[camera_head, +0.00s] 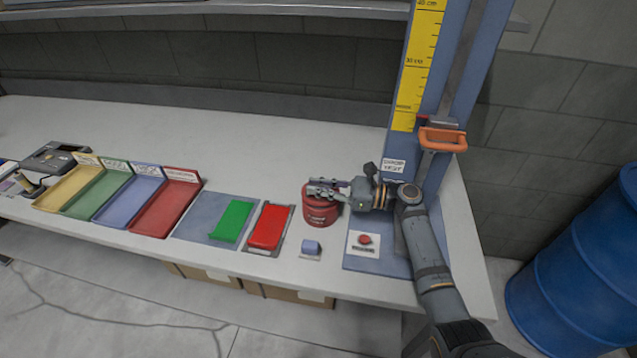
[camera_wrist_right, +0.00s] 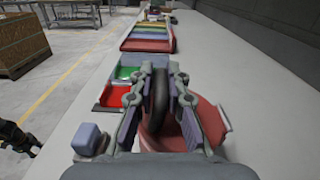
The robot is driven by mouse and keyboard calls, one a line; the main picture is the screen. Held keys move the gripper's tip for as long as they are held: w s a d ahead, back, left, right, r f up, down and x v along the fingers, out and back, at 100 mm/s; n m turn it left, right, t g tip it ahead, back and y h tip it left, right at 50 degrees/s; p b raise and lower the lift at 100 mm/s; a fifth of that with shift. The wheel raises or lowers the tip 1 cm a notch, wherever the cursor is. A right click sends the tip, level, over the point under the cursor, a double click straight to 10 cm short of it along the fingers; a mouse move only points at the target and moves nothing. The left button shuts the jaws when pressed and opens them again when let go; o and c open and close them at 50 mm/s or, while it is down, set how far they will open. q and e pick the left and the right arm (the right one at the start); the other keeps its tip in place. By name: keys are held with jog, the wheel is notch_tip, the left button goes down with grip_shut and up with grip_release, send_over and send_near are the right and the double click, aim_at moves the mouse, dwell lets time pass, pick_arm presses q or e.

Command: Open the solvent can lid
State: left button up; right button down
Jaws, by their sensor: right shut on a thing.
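The red solvent can (camera_head: 320,215) stands on the white bench, left of the tall measuring column. My right gripper (camera_head: 325,189) reaches in from the right over the can's top, and its fingers hide much of the lid. In the right wrist view, the fingers (camera_wrist_right: 157,95) are closed on a dark, upright, rounded part of the can lid (camera_wrist_right: 160,100). Red parts of the can (camera_wrist_right: 152,140) show below and to the right of the fingers. I cannot tell how far the lid is raised.
A red button (camera_head: 365,240) sits in front of the column (camera_head: 435,100), which has an orange handle (camera_head: 443,139). A blue barrel (camera_head: 580,270) stands right.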

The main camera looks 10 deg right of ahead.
jog(key=r+p, duration=0.1)
jog(key=w+m+p, duration=0.1)
jog(key=r+m+p, duration=0.1)
jog(key=shift+w+d+r, duration=0.2)
jog(key=shift+r, duration=0.1)
jog(key=shift+w+d+r+m+p, duration=0.15)
jog(key=shift+w+m+p, duration=0.1)
jog(key=shift+m+p, duration=0.35)
jog(key=shift+w+r+m+p, duration=0.15)
jog(key=shift+w+m+p, duration=0.1)
jog(key=shift+m+p, duration=0.3)
pick_arm(q)
notch_tip(320, 180, up, 8)
jog(key=p, duration=0.1)
jog(key=shift+f, duration=0.15)
pick_arm(e)
jog(key=shift+w+d+r+m, duration=0.15)
jog(key=shift+w+m, duration=0.15)
jog(key=shift+m, duration=0.15)
jog(key=c, duration=1.4)
grip_release()
jog(key=shift+w, duration=0.1)
jog(key=shift+o, duration=0.2)
jog(key=shift+d, duration=0.15)
jog(key=v, duration=0.7)
